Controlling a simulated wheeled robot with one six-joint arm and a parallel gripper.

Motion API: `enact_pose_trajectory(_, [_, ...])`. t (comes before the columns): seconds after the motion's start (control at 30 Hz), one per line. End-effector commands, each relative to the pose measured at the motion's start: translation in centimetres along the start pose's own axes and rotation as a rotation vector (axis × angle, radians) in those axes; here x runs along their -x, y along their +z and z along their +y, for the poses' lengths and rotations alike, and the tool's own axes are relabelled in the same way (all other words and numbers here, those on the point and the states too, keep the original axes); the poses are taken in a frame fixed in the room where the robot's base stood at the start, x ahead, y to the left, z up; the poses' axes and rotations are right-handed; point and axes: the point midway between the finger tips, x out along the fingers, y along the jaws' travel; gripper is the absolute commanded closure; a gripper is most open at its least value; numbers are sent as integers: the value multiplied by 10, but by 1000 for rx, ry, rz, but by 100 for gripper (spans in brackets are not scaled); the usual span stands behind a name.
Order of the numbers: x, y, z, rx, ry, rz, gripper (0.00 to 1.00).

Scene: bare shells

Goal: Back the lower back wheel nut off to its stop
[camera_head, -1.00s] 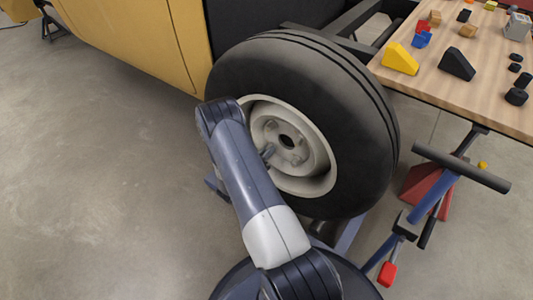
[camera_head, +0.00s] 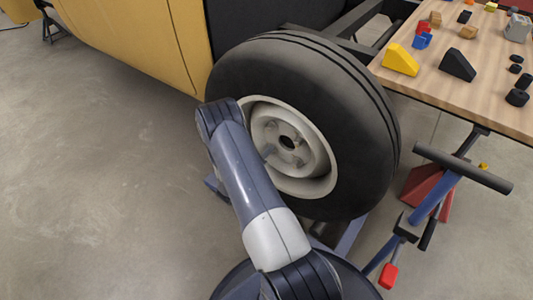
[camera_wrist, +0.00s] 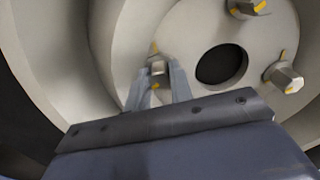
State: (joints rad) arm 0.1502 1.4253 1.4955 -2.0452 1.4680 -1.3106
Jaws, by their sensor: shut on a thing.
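The wheel has a black tyre (camera_head: 345,130) and a pale rim with a dark centre hole (camera_head: 287,142). In the wrist view, my gripper (camera_wrist: 157,76) has its two fingers on either side of a small metal wheel nut (camera_wrist: 157,68) with yellow marks, left of the hole, and is shut on it. In the head view my gripper (camera_head: 269,153) reaches the lower left of the hub, and the wrist partly hides that nut. Two other marked nuts show in the wrist view, the upper nut (camera_wrist: 248,7) and the right nut (camera_wrist: 284,77). The rest are hidden or unclear.
A wooden table (camera_head: 440,85) with blocks and black parts stands at the right. A blue stand with a black bar (camera_head: 462,168) is below it. A yellow body panel (camera_head: 150,40) is at upper left. The floor (camera_head: 90,170) at left is clear.

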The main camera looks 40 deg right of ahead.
Motion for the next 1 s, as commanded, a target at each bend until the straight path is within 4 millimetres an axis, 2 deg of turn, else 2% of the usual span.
enact_pose_trajectory(0.37, [0,0,1,5,1,-2,100])
enact_pose_trajectory(0.4, [0,0,1,5,1,-2,75])
enact_pose_trajectory(0.6, [0,0,0,4,1,-1,59])
enact_pose_trajectory(0.87, [1,1,0,3,0,-2,57])
enact_pose_trajectory(1.0, [12,2,0,4,2,-2,57])
